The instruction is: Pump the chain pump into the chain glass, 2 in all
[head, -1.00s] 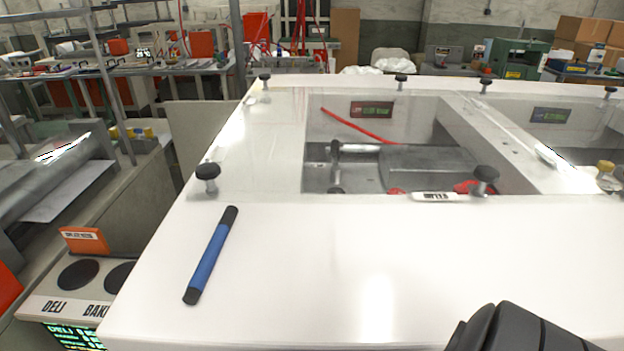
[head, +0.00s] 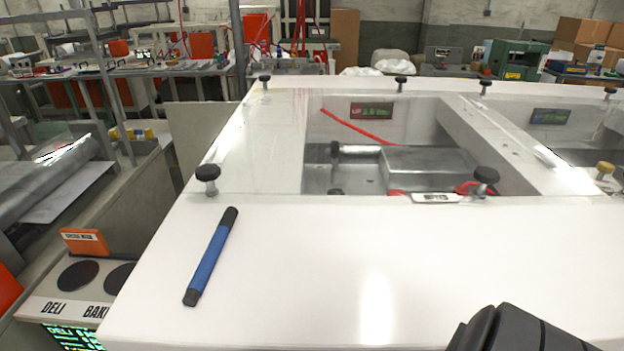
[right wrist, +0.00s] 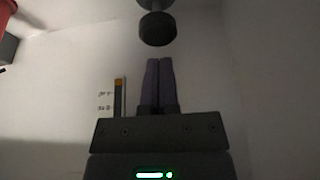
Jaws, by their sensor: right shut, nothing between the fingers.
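I cannot make out a chain pump or chain glass for certain in either view. In the right wrist view, my right gripper (right wrist: 158,62) is shut and empty, its fingers pressed together. Just beyond the fingertips is a dark round knob-like piece (right wrist: 157,28) on a grey stem cut by the top edge. A small gap shows between tips and knob; I cannot tell what it belongs to. In the head view, only a black part of my arm shows at bottom right. My left gripper is not in view.
A blue stick with black ends (head: 211,257) lies on the white worktop (head: 300,260), which is otherwise clear in front. Black knobs (head: 207,173) stand around a recessed window with a metal block (head: 430,166) inside. An orange-tipped dark strip (right wrist: 119,97) shows left of the right fingers.

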